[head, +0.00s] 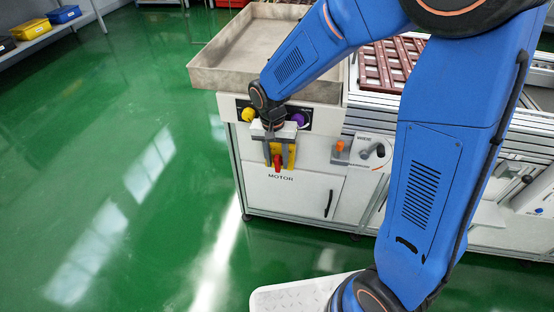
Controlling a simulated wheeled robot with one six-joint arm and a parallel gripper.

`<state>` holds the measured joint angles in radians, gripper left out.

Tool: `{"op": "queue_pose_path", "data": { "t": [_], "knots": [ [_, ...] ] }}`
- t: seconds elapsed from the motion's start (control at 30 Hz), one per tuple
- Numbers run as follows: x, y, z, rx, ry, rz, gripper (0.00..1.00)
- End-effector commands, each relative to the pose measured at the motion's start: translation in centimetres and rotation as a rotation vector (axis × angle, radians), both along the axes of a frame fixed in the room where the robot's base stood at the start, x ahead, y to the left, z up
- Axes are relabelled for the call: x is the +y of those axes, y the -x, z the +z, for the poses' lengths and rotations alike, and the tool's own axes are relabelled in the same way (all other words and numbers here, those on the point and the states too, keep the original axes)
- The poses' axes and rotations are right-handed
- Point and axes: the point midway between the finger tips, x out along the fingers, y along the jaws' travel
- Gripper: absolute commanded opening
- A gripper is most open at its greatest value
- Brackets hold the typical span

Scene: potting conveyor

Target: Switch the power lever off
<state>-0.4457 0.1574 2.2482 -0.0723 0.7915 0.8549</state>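A red lever (278,164) stands on a yellow plate (288,153) on the front of the light grey cabinet, just above the word MOTOR. I see no lever labelled power. My gripper (279,156) points down in front of the yellow plate. Its two fingers are apart, one to each side of the red lever's upper part in the picture. I cannot tell whether they touch it. The gripper hides part of the plate and the panel above. The lever's lower end shows below, pointing down.
A yellow knob (249,115) and a purple knob (297,119) flank my wrist. To the right are an orange knob (340,146) and a grey-and-black handle (376,152). A large tray (225,75) tops the cabinet (310,192). Green floor (130,190) lies clear at left.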

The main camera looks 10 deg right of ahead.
Motion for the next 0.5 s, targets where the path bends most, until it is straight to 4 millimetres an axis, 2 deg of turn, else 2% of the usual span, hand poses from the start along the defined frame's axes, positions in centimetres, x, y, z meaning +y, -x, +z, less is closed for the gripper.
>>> {"op": "queue_pose_path", "data": {
  "t": [0.23, 0.37, 0.5],
  "knots": [
    [0.0, -0.01, -0.04, -0.001, 0.0, 0.0, 0.33],
    [0.0, -0.01, -0.02, -0.001, 0.0, 0.0, 0.02],
    [0.01, -0.02, -0.02, -0.001, 0.0, 0.0, 0.0]
  ]
}}
